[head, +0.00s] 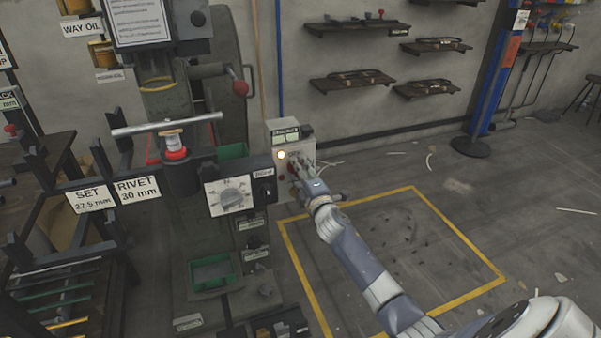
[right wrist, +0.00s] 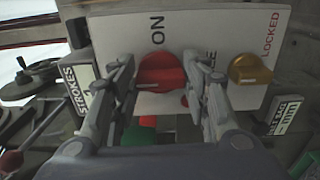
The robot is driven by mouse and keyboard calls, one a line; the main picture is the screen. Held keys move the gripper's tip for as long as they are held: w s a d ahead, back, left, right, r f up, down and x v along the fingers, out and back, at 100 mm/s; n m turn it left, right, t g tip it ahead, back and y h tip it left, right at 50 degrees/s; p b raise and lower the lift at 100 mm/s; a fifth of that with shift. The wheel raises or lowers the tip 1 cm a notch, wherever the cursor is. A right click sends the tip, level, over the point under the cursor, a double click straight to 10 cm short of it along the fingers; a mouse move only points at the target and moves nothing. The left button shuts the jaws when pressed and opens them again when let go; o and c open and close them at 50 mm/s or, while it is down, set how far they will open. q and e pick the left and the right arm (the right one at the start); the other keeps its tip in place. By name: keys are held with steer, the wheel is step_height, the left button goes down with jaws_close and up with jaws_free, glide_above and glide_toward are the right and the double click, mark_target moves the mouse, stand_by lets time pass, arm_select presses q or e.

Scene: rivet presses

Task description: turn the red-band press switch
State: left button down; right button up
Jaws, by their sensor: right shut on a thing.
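The press (head: 175,153) with a red band under its T-handle stands left of centre in the head view. Its pale control box (head: 280,135) is at the press's right side, and a lamp (head: 281,155) on it glows. My right gripper (head: 299,167) is at the box front. In the right wrist view, the red switch knob (right wrist: 160,70) is between the two fingers of my right gripper (right wrist: 165,78), which are closed on it. "ON" is printed beside the knob. In the head view the gripper mostly hides the knob. My left gripper is out of view.
A gold switch (right wrist: 251,69) marked "LOCKED" sits right of the red knob, and a green button (right wrist: 139,133) is partly hidden below. A dial plate (head: 230,194) is left of my gripper. A yellow-outlined floor area (head: 440,220) is mostly clear.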

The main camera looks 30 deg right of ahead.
steer(key=o, duration=1.1)
steer(key=shift+c, duration=0.2)
steer(key=shift+s, duration=0.1)
steer(key=v, duration=1.1)
steer(key=shift+s, duration=0.35)
steer(key=shift+f, duration=0.1)
